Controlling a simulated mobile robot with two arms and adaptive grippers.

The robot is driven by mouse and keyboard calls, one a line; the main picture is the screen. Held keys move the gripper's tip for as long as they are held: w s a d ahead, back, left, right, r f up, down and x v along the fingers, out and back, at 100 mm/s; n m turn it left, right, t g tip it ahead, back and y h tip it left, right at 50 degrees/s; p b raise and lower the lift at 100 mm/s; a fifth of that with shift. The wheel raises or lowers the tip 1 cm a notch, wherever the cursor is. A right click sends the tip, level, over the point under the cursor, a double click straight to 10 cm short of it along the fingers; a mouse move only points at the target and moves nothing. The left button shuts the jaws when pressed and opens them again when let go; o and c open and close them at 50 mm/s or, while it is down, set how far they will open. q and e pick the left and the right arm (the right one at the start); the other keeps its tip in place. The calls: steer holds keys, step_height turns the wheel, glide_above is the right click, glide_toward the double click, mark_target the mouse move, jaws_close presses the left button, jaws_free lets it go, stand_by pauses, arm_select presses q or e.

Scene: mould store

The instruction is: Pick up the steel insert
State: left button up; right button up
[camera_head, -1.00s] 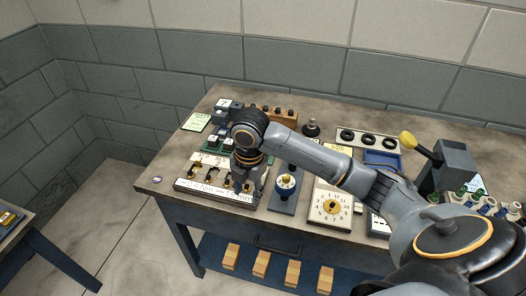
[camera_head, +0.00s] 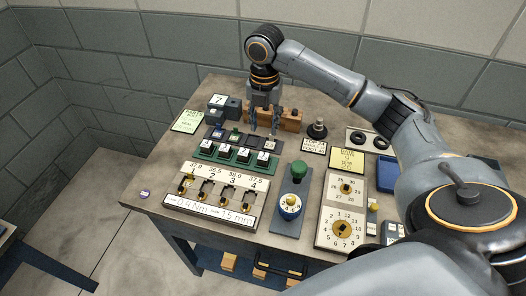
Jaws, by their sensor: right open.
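My right gripper (camera_head: 264,125) points straight down at the back of the bench, its two fingers apart. It is in front of or over a brown wooden block (camera_head: 291,119) with dark round tops along it. The fingers and arm hide part of this block. I cannot make out for certain which piece is the steel insert; small metal-looking pieces in the block are too small and partly covered. I see nothing held between the fingers. I cannot tell whether the fingertips touch anything. My left gripper is not in view.
A green rack with numbered blocks (camera_head: 234,158) and a white gauge board (camera_head: 212,201) stand in front. A blue base (camera_head: 289,221) with a green knob (camera_head: 299,169) and a dial panel (camera_head: 340,226) stand nearer right. The bench's left front corner is mostly clear.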

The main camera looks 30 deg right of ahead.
glide_above(263, 156)
steer(key=f, duration=0.4)
steer(key=f+p, duration=0.1)
steer(key=f, duration=0.1)
steer(key=shift+s, duration=0.4)
steer(key=shift+w+f, duration=0.1)
steer(key=shift+f, duration=0.2)
steer(key=shift+w+d+f, duration=0.1)
steer(key=shift+f, duration=0.15)
step_height(263, 156, down, 4)
steer(key=shift+w+f+p, duration=0.15)
steer(key=shift+p, duration=0.85)
steer(key=shift+f, duration=0.35)
steer(key=shift+c, duration=0.6)
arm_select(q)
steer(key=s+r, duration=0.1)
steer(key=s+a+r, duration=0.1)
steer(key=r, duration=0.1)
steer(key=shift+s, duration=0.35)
arm_select(e)
jaws_close()
